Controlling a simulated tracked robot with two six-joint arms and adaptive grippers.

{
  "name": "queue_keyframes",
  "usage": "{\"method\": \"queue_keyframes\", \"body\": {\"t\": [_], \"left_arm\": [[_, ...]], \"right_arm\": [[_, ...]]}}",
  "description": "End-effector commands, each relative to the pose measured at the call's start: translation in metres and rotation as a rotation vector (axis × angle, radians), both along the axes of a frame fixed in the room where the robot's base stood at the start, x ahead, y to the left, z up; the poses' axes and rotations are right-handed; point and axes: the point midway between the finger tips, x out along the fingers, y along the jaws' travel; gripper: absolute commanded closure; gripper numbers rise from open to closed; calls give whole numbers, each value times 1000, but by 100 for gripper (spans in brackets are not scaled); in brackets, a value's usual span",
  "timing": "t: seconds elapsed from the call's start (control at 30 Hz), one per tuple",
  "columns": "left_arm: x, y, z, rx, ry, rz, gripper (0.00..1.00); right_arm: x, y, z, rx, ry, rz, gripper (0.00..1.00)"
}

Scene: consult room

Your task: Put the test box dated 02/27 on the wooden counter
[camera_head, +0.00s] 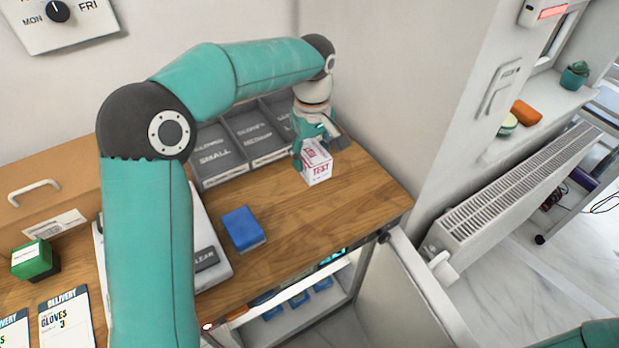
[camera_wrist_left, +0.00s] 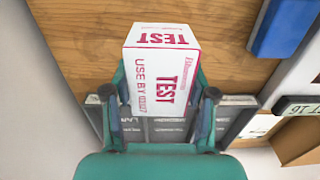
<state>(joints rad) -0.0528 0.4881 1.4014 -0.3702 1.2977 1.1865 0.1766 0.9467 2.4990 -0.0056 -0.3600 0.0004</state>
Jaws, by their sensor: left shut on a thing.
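The test box (camera_head: 318,172) is white with red print and shows "TEST" in the head view. In the left wrist view the box (camera_wrist_left: 162,78) also shows "USE BY" beside a small red date patch; I cannot read the date. My left gripper (camera_head: 313,148) is shut on the box, one finger on each side, over the back right of the wooden counter (camera_head: 290,216). I cannot tell whether the box's underside touches the wood. My right gripper is out of view.
Grey trays labelled by size (camera_head: 215,157) stand behind and left of the box. A blue box (camera_head: 243,229) lies in front of them. A green box (camera_head: 34,259) and delivery sheets (camera_head: 66,322) are at the left. Bare wood lies in front of the held box.

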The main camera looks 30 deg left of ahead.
Motion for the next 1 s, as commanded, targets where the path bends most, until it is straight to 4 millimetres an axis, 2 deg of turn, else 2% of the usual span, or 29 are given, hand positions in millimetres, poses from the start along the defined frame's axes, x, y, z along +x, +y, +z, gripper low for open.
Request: {"method": "queue_keyframes", "body": {"t": [0.1, 0.37, 0.6, 0.97, 1.0], "left_arm": [[-1, 0, -22, 0, 4, -1, 81], [0, -1, -42, 0, 1, 0, 81], [0, -1, -73, 1, 2, -2, 81], [1, -2, -78, -1, -1, -4, 81], [1, -2, -79, -1, -1, -4, 42]], "right_arm": [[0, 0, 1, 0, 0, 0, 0], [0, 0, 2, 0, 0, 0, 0], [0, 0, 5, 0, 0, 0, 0], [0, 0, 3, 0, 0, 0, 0], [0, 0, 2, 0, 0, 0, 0]]}}
